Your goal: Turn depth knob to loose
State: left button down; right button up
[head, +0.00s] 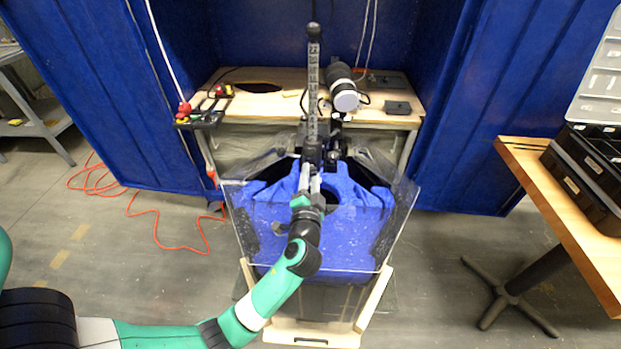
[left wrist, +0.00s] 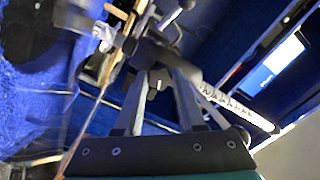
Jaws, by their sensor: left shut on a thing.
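A black upright shaft with white scale marks (head: 313,90) rises from the thruster tank's mount and has a round black ball on top. It also shows tilted in the left wrist view (left wrist: 235,107). My left gripper (head: 311,171) reaches up over the tank to the foot of this shaft. In the left wrist view, the two grey fingers of the gripper (left wrist: 160,82) close on a dark part, which looks like the depth knob (left wrist: 158,73). The fingers hide part of it, and its setting cannot be read. My right gripper is in neither view.
The clear-walled tank (head: 392,235) with blue lining (head: 345,245) stands below my left arm. Behind it is a wooden bench (head: 262,104) with a black and white cylinder (head: 343,90). Blue curtains flank it. A wooden table (head: 560,205) with black bins stands at right.

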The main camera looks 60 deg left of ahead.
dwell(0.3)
pick_arm(q)
jog(key=c, duration=0.5)
grip_release()
